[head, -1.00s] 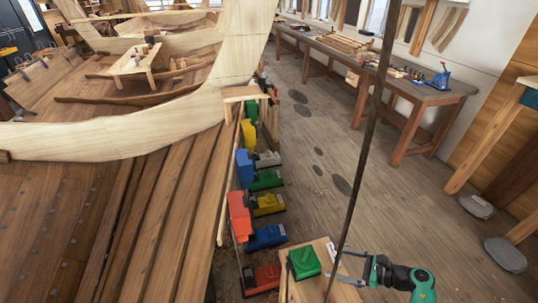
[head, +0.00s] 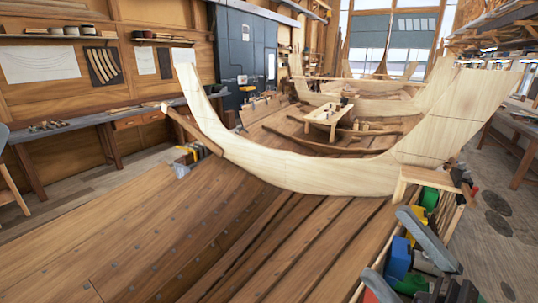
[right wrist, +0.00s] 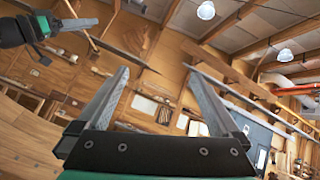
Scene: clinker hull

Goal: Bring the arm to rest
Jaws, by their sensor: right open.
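My right gripper (head: 385,245) shows at the lower right of the head view, its grey fingers spread above the hull's right edge. In the right wrist view its fingers (right wrist: 158,76) stand wide apart with nothing between them; the wall and ceiling show beyond. Another dark gripper with green marks, my left one (right wrist: 72,22), shows at the top left of the right wrist view; its jaw gap is unclear.
The plank hull (head: 190,230) fills the foreground, with a pale curved frame (head: 300,175) across it. Coloured clamps (head: 398,258) line its right edge, partly behind my right gripper. A workbench (head: 75,132) runs along the left wall. Open floor (head: 495,235) lies at right.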

